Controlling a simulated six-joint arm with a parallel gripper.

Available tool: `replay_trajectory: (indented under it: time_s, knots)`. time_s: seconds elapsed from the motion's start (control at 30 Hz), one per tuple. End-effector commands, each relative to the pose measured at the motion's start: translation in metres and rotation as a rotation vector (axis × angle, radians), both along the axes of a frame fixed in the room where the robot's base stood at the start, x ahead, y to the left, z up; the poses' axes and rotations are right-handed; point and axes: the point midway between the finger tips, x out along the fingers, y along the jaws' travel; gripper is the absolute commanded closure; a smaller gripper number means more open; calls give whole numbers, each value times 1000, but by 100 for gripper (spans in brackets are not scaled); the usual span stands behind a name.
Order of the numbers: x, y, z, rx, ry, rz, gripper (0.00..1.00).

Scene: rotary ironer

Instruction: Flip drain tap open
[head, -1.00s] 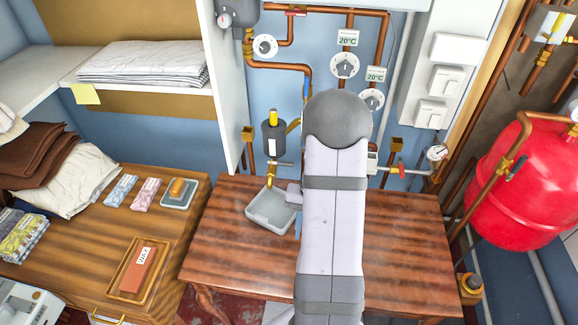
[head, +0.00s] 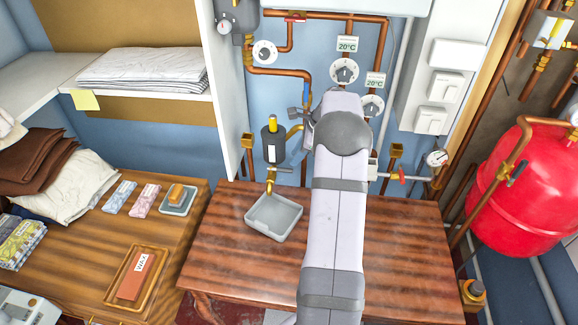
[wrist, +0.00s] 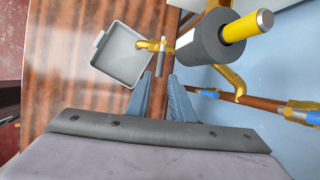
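The brass drain tap (head: 270,181) hangs below a dark grey cylinder (head: 272,143), above a grey tray (head: 274,224). The wrist view shows the tap (wrist: 150,45) with its grey lever (wrist: 160,62) pointing toward my gripper, across the pipe line. My gripper (wrist: 160,79) is open, with a narrow empty gap between its two blue-grey fingers. The lever lies in line with that gap, just past the fingertips; I cannot tell the exact distance.
Copper pipes with dials (head: 345,71) run along the blue wall. A red-handled valve (head: 402,175) is to the right, near a red tank (head: 522,190). A wax block (head: 132,277) lies on the left table. The wooden top right of the tray is clear.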

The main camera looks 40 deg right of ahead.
Motion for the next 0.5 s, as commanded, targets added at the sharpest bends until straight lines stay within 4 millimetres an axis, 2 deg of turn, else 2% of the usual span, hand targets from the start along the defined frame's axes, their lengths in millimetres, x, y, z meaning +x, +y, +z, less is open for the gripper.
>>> replay_trajectory:
  time_s: [0.27, 0.5]
  knots:
    - [2, 1, -5, 5, 3, -11, 79]
    - [13, 6, -29, 5, 6, -8, 79]
